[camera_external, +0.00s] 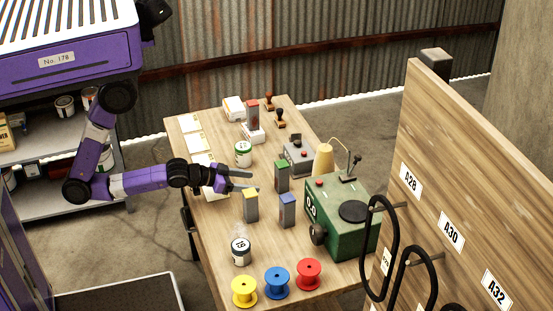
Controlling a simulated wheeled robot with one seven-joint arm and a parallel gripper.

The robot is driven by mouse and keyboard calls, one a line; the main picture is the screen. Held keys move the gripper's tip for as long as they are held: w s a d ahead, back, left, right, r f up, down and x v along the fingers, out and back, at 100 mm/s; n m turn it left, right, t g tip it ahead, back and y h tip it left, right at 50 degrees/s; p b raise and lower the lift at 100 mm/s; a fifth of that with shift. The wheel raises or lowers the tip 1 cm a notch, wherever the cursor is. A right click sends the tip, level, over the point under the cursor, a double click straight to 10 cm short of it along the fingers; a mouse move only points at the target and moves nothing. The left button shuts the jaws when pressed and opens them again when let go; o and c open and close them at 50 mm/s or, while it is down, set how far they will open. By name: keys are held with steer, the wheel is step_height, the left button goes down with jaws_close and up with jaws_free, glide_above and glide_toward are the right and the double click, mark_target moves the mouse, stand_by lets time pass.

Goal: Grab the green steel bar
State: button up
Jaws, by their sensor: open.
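The green steel bar (282,178) is a grey upright block with a green top, standing near the middle of the wooden table (215,245). My gripper (254,180) reaches in from the left, its fingers pointing right towards this bar. The fingers are open with nothing between them. The fingertips look a short way left of the green bar; the exact gap and height are hard to tell from this one view. Nothing hides the green bar's front.
A red-topped bar (252,113) stands further back. A green machine (340,220), grey switch box (298,158), white can (243,153) and coloured spools (277,282) crowd the table.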

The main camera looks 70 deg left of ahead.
mark_target(276, 172)
steer(key=shift+n+y, duration=0.5)
steer(key=shift+y, duration=0.2)
steer(key=w+r, duration=0.1)
steer(key=w, duration=0.1)
steer(key=w+d+r, duration=0.1)
steer(key=w, duration=0.2)
steer(key=w+r, duration=0.1)
steer(key=w, duration=0.1)
steer(key=shift+w+d+r, duration=0.15)
steer(key=shift+r, duration=0.05)
steer(key=shift+p+x, duration=0.3)
steer(key=shift+x, duration=0.8)
steer(key=x, duration=0.2)
steer(key=p+x, duration=0.1)
steer(key=x, duration=0.2)
steer(key=shift+w+d+f, duration=0.15)
steer(key=shift+d+f, duration=0.05)
steer(key=shift+f, duration=0.25)
jaws_close()
